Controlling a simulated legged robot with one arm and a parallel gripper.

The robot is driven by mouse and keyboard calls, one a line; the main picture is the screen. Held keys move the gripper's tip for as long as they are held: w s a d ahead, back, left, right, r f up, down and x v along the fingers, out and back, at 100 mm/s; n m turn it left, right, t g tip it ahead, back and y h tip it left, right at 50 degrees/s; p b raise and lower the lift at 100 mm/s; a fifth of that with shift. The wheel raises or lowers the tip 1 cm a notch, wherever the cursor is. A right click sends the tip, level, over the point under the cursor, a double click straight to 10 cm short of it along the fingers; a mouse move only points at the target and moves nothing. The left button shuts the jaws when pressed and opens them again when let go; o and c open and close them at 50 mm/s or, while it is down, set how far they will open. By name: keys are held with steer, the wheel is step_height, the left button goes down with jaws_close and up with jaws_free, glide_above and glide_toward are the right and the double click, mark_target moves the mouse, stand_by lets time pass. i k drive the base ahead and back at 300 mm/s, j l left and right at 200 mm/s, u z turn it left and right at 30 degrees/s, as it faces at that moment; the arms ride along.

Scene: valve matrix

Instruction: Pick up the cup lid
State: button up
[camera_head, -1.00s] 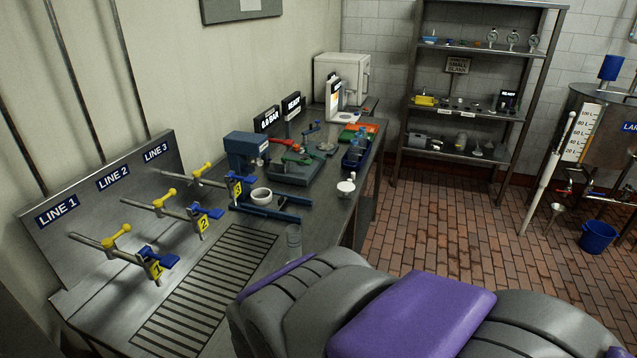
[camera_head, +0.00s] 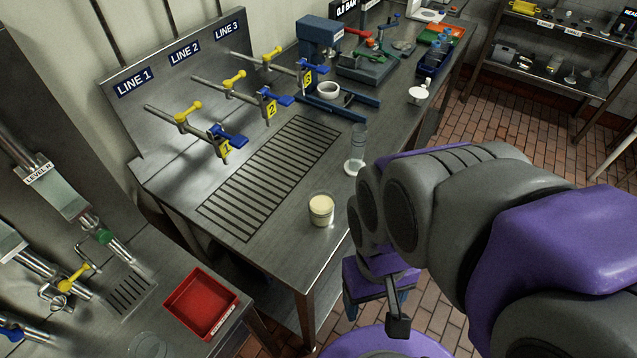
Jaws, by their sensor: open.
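A small glass cup (camera_head: 321,210) with cream-coloured contents stands near the front edge of the steel bench, and I cannot tell whether a lid is on it. A clear round piece (camera_head: 150,346), cut by the bottom edge, lies on the lower left counter; it may be the lid, but I cannot be sure. An empty clear glass (camera_head: 357,150) stands farther back near the bench edge. My gripper (camera_head: 378,308) hangs beyond the bench's right edge, over the floor, to the lower right of the cup. It is open, apart from all of these, and partly hidden by my arm.
The steel bench (camera_head: 285,240) has a slotted drain and three valve lines with yellow and blue handles. A red tray (camera_head: 200,303) sits on the lower left counter. A white dish (camera_head: 420,94) stands at the bench's right edge. Bench space around the cup is clear.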

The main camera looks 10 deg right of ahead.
mark_target(416, 93)
steer(key=l+u, duration=0.15)
steer(key=l, duration=0.35)
steer(key=k+l+u, duration=0.1)
steer(key=l, duration=0.35)
steer(key=k+l+u, duration=0.15)
steer(key=l, duration=0.3)
steer(key=i+l+u, duration=0.1)
steer(key=l, duration=0.35)
steer(key=i+l+u, duration=0.1)
steer(key=l, duration=0.4)
steer(key=i+l+u, duration=0.1)
steer(key=l, duration=0.35)
steer(key=i+l+u, duration=0.1)
steer(key=l, duration=0.4)
steer(key=i, duration=0.1)
